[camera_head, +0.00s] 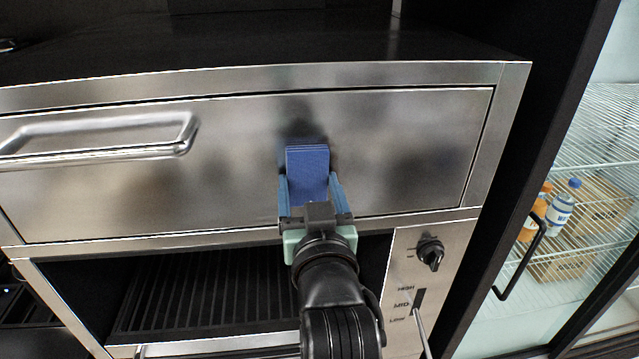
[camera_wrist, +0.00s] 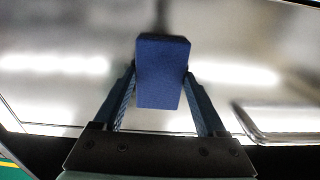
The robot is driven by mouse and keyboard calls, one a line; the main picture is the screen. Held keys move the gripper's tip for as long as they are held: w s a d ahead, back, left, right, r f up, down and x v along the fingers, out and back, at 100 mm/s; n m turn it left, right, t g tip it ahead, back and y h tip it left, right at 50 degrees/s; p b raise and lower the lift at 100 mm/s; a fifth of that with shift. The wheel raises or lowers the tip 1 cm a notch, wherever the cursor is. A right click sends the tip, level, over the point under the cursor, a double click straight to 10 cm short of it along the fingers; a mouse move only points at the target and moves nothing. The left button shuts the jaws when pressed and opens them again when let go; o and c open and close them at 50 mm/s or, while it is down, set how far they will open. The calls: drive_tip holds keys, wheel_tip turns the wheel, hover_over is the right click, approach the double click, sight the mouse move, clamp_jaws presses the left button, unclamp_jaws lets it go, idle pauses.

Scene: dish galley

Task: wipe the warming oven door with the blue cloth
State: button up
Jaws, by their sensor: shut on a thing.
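The warming oven door (camera_head: 410,150) is a wide brushed-steel panel with a bar handle (camera_head: 100,148) at its left; dark smudges show on it, one around and above the cloth. My gripper (camera_head: 309,190) is in front of the door's middle, shut on the folded blue cloth (camera_head: 307,165). In the wrist view the cloth (camera_wrist: 161,75) stands out between the two blue fingers of my gripper (camera_wrist: 160,90). Its far end is at or very close to the door; I cannot tell if it touches. The steel behind the cloth is hidden.
Below the door is an open dark bay with a ribbed rack (camera_head: 200,285). A knob (camera_head: 430,252) and a lever (camera_head: 421,325) are at its right. A glass-fronted fridge with a black handle (camera_head: 520,258), bottles (camera_head: 562,208) and boxes stands farther right.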

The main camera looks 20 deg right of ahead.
sight(359, 156)
drive_tip(key=shift+r+p, duration=1.05)
drive_tip(key=shift+r, duration=0.3)
drive_tip(key=shift+s+d+f+b, duration=0.15)
drive_tip(key=shift+s+d, duration=0.15)
drive_tip(key=shift+d, duration=0.7)
drive_tip(key=shift+s+d+b, duration=0.15)
drive_tip(key=shift+s+d, duration=0.15)
drive_tip(key=shift+d, duration=0.75)
drive_tip(key=shift+s+d+f+b, duration=0.15)
drive_tip(key=shift+s+d, duration=0.15)
drive_tip(key=shift+d, duration=0.7)
drive_tip(key=shift+s+d+r+b, duration=0.1)
drive_tip(key=shift+s+d+b, duration=0.15)
drive_tip(key=shift+d, duration=0.55)
drive_tip(key=shift+s+d+b, duration=0.2)
drive_tip(key=shift+s+d, duration=0.05)
drive_tip(key=shift+d, duration=0.55)
drive_tip(key=shift+s+d+r+b, duration=0.1)
drive_tip(key=shift+s+d+b, duration=0.15)
drive_tip(key=shift+d, duration=0.55)
